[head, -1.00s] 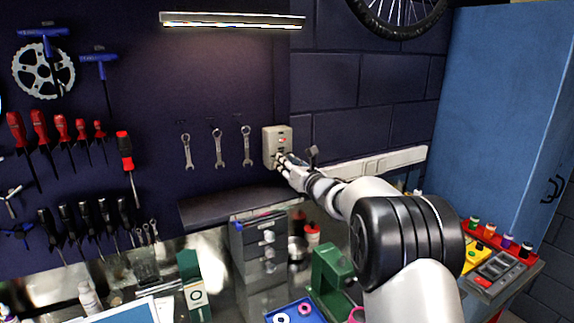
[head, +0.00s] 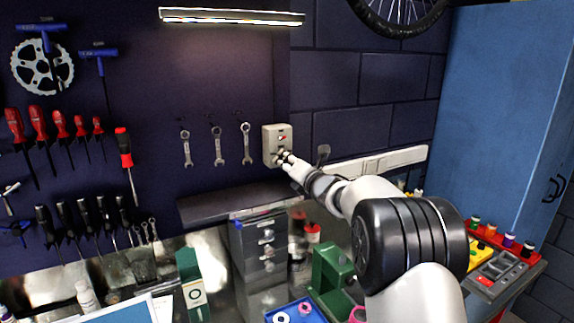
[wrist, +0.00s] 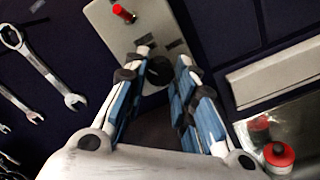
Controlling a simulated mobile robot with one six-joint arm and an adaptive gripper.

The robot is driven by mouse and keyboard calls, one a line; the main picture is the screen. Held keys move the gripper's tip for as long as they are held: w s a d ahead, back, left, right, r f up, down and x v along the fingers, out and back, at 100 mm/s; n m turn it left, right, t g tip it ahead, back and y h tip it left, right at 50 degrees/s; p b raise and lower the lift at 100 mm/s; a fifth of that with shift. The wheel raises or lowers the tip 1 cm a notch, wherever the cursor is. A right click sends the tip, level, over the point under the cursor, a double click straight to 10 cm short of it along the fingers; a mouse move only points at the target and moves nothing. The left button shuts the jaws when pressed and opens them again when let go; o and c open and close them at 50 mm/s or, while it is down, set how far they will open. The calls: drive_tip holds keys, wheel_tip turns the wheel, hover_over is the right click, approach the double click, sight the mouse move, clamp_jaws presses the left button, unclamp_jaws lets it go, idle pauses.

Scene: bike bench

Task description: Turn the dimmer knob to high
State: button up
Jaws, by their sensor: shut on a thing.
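The dimmer is a beige wall box (head: 272,136) on the dark back wall. It carries a red toggle (wrist: 122,13) and, below it, a dark round dimmer knob (wrist: 156,74). My gripper (head: 285,157) reaches the lower part of the box from the right. In the wrist view my gripper (wrist: 164,58) has its two blue-padded fingers on either side of the knob, shut on it. The fingers and a dim picture hide the knob's pointer, so its setting cannot be read. The lamp bar (head: 232,18) above is lit.
Wrenches (head: 216,146) hang left of the box. A dark shelf (head: 230,203) and a grey drawer unit (head: 258,255) lie below.

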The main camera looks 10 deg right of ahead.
drive_tip(key=m, duration=0.4)
drive_tip(key=shift+m, duration=0.3)
drive_tip(key=m+p, duration=0.1)
drive_tip(key=m, duration=0.2)
drive_tip(key=shift+m+p, duration=0.3)
drive_tip(key=m+p, duration=0.1)
drive_tip(key=m, duration=0.3)
drive_tip(key=shift+r+p, duration=0.1)
drive_tip(key=shift+p, duration=0.3)
drive_tip(key=m+p, duration=0.1)
drive_tip(key=m, duration=0.3)
drive_tip(key=shift+m+p, duration=0.3)
drive_tip(key=shift+p, duration=0.1)
clamp_jaws()
drive_tip(key=o, duration=1.1)
unclamp_jaws()
drive_tip(key=shift+c, duration=0.2)
drive_tip(key=v, duration=1.2)
